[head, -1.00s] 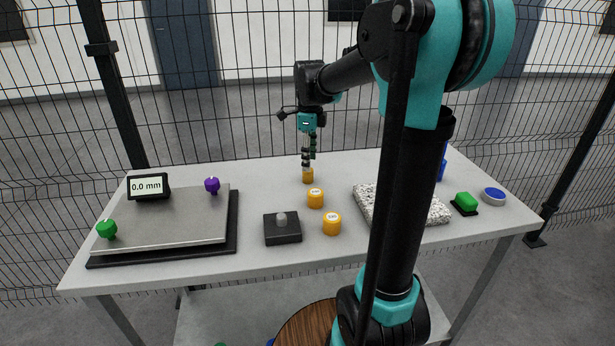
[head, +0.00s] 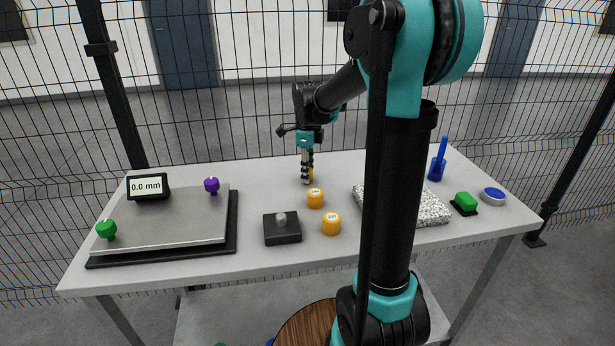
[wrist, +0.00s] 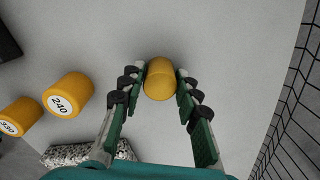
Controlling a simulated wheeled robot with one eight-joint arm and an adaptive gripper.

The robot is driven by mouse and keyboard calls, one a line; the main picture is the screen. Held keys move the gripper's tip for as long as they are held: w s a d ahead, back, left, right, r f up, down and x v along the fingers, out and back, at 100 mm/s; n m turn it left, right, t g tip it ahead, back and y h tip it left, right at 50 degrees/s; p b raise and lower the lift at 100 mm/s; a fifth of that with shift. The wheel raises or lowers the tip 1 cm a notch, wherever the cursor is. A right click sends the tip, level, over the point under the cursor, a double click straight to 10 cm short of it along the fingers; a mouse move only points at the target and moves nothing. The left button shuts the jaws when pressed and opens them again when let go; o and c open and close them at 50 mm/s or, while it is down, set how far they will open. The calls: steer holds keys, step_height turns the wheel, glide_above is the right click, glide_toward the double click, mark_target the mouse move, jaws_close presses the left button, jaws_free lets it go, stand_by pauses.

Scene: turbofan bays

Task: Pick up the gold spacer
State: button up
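A gold spacer (wrist: 159,82), a plain-sided yellow-orange cylinder, stands near the back of the table. In the head view it is mostly hidden behind my gripper (head: 306,181), with a sliver (head: 311,174) showing. In the wrist view my gripper (wrist: 160,74) is open, with one finger on each side of the spacer and small gaps visible. Two more gold cylinders stand nearer the front: one labelled 240 (wrist: 67,95), also in the head view (head: 315,198), and one labelled 330 (wrist: 20,117), also in the head view (head: 331,223).
A black block with a grey knob (head: 282,228) sits left of the front cylinder. A plate with a 0.0 mm display (head: 148,187) fills the left. Wire fence stands behind.

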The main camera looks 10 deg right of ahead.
jaws_close()
steer(key=shift+r, duration=0.15)
